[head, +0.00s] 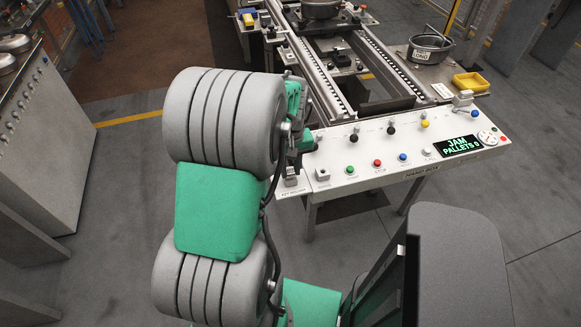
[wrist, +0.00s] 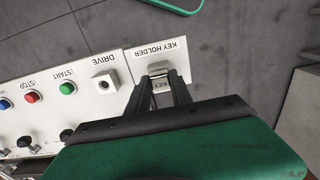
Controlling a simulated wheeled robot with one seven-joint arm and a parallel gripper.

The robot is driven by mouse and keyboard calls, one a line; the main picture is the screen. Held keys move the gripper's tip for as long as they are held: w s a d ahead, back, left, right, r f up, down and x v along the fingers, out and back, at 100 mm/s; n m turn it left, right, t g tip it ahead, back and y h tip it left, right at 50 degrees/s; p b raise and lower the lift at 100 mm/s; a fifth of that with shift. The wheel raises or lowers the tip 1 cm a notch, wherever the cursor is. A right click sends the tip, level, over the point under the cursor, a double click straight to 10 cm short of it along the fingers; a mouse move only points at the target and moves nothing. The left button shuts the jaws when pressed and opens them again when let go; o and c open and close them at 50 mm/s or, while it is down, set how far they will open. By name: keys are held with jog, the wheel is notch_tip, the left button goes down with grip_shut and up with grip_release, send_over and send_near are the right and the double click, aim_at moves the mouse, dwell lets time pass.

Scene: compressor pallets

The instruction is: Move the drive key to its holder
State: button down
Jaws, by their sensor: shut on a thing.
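The drive key (wrist: 161,86), with a pale tag marked KEY, is between the two dark fingers of my gripper (wrist: 163,82) in the wrist view. My gripper is shut on it. The key holder (wrist: 145,55) is a white plate marked KEY HOLDER, upside down in this view. A metal piece shows at the fingertips over this plate; I cannot tell whether the key is seated there. In the head view the key holder (head: 292,190) is at the panel's left end, with my arm partly in front. The DRIVE switch (wrist: 103,84) beside it has an empty-looking dark hole.
The control panel (head: 400,158) carries several coloured buttons, toggles and a display (head: 459,146) reading JAM, PALLETS 0. A conveyor (head: 345,85) lies behind it. A yellow tray (head: 471,82) and a dark round pot (head: 430,47) stand at the right. Grey floor is open left of the panel.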

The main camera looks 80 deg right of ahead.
aim_at(291, 171)
jog(key=shift+f, duration=0.4)
jog(key=c, duration=1.1)
grip_release()
jog(key=shift+o, duration=0.2)
jog(key=shift+r, duration=0.1)
notch_tip(291, 171, up, 8)
jog(key=shift+f+b, duration=0.15)
jog(key=shift+b, duration=0.3)
